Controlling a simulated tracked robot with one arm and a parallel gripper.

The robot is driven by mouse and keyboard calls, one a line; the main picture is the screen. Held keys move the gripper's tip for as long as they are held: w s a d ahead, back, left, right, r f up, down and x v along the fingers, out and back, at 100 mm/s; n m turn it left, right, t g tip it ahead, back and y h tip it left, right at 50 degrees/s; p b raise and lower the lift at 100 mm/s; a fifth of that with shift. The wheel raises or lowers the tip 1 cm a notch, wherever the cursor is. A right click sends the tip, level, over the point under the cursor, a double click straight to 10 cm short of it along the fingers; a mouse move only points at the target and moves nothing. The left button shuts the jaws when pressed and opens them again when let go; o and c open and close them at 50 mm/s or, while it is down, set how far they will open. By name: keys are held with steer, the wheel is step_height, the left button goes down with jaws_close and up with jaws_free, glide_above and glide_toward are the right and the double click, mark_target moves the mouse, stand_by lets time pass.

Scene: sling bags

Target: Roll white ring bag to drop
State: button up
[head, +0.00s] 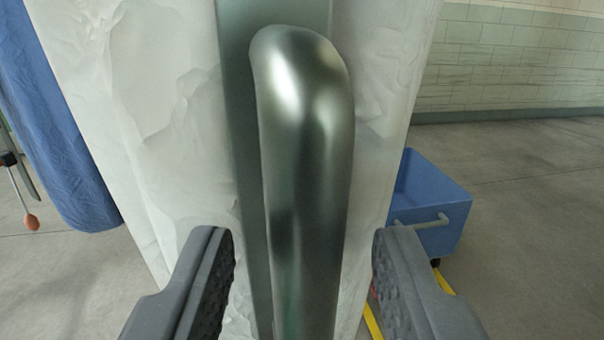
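The white bag (150,110) hangs close in front of me and fills the middle of the head view, its surface wrinkled. A flat dark metal strip (238,130) runs down its front. A thick, shiny metal handle bar (308,160) with a rounded top stands out from this strip. My gripper (303,262) is open, with one grey ridged finger on each side of the handle. I see a gap between each finger and the bar. The lower end of the handle and the bottom of the bag are out of the frame.
A blue bag (55,130) hangs at the left. A blue cart (430,205) with a grey handle stands on the floor behind the white bag at the right. Yellow strips (372,320) show near it. Grey concrete floor (540,220) is clear at the right, before a tiled wall (515,60).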

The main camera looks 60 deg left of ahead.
steer(key=shift+x, duration=1.15)
